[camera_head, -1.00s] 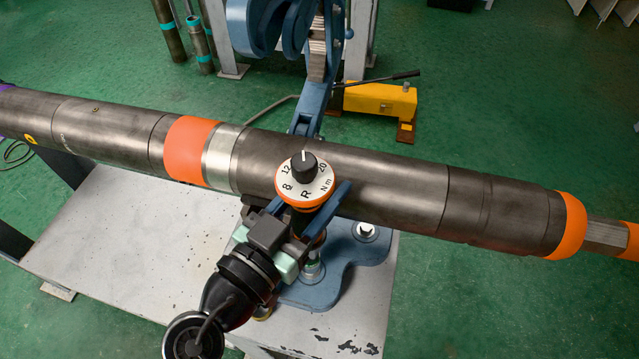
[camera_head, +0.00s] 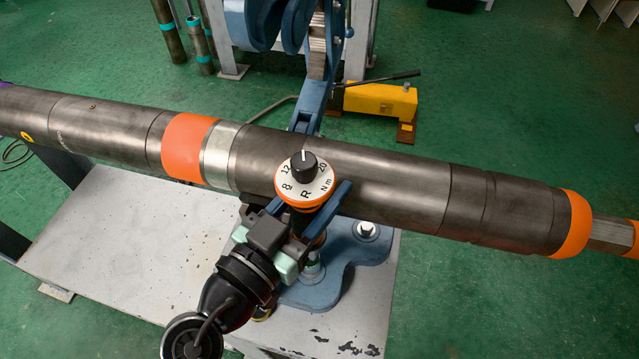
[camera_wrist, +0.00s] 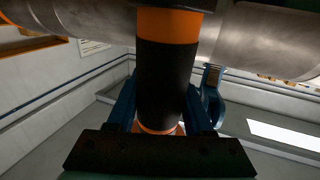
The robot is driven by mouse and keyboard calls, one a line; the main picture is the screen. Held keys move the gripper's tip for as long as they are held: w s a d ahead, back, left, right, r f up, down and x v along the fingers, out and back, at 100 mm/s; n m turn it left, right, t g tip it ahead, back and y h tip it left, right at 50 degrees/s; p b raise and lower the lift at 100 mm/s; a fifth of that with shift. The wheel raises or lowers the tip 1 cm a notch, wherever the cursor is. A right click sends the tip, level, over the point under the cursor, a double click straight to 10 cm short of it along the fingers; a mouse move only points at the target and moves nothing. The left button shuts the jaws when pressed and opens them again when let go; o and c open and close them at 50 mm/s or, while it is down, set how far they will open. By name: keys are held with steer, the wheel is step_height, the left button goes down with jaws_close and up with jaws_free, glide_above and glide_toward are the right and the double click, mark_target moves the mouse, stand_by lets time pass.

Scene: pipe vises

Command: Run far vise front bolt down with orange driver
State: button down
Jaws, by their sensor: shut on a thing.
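The orange driver (camera_head: 306,188) stands roughly upright in front of the long dark pipe (camera_head: 390,190). It has an orange rim, a white torque dial marked 8, 12, 20 Nm and R, and a black knob on top. My gripper (camera_head: 297,222) is shut around its shaft. In the wrist view its black sleeve (camera_wrist: 165,80) sits between my two blue fingers (camera_wrist: 162,110). The blue vise base (camera_head: 320,292) is on the bench below. One bolt (camera_head: 366,230) shows on its right lobe. A metal bolt or washer (camera_head: 313,270) shows partly beneath my gripper. The driver's tip is hidden.
The pipe runs across the whole view behind the driver, close to it, with orange bands. The pale bench (camera_head: 130,235) is clear at left. A blue vise column (camera_head: 318,70) and a yellow pump (camera_head: 380,102) with a lever stand behind the pipe.

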mark_target(319, 175)
steer(key=shift+s+f+b, duration=0.1)
steer(key=shift+f+b, duration=1.4)
steer(key=shift+b, duration=0.6)
stand_by(2.0)
steer(key=shift+r+b, duration=0.1)
steer(key=shift+b, duration=0.2)
stand_by(0.8)
steer(key=shift+r, duration=0.15)
steer(key=shift+r+p, duration=1.75)
steer(key=shift+r, duration=1)
